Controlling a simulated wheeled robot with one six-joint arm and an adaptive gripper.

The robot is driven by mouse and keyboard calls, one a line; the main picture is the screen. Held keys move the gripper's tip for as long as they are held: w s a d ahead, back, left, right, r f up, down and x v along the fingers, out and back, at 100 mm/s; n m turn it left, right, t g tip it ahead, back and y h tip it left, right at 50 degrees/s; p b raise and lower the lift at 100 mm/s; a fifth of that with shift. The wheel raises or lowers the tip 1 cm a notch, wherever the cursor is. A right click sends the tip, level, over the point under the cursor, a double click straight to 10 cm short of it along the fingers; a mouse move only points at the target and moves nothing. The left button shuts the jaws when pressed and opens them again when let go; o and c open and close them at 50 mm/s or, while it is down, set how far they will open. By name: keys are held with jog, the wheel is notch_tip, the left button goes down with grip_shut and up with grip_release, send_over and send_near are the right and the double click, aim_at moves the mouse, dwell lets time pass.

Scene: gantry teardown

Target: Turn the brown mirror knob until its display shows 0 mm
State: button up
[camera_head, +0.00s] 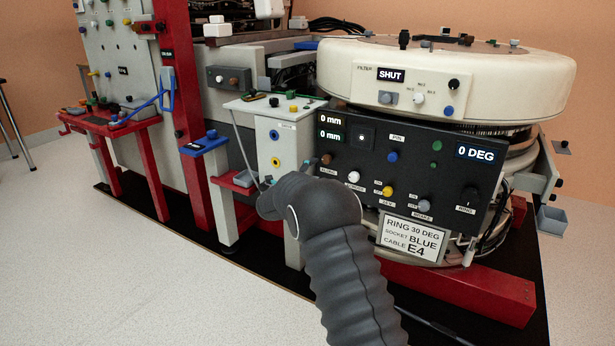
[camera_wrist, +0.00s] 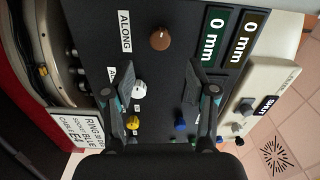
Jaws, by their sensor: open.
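A brown knob (camera_wrist: 160,39) sits on the dark control panel (camera_wrist: 95,25), beside a label reading ALONG. In the head view the brown knob (camera_head: 326,159) is at the panel's left side. The green-backed display (camera_wrist: 213,38) and the brown-backed display (camera_wrist: 247,38) each read 0 mm. In the head view the two displays (camera_head: 330,127) are stacked at the panel's upper left, both at 0 mm. My gripper (camera_wrist: 157,78) is open in the wrist view, its fingers apart, with the brown knob beyond the tips and not between them. In the head view my arm hides most of my gripper.
A white knob (camera_wrist: 138,90), a yellow knob (camera_wrist: 133,122) and a blue knob (camera_wrist: 180,125) are near the fingers. A sign (camera_head: 412,238) reads RING 30 DEG, SOCKET BLUE, CABLE E4. Another display (camera_head: 477,153) reads 0 DEG. A separate grey box (camera_head: 222,75) also carries a brown knob.

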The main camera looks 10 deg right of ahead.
jog(key=v, duration=0.3)
jog(key=shift+s+a, duration=0.1)
jog(key=shift+s, duration=0.05)
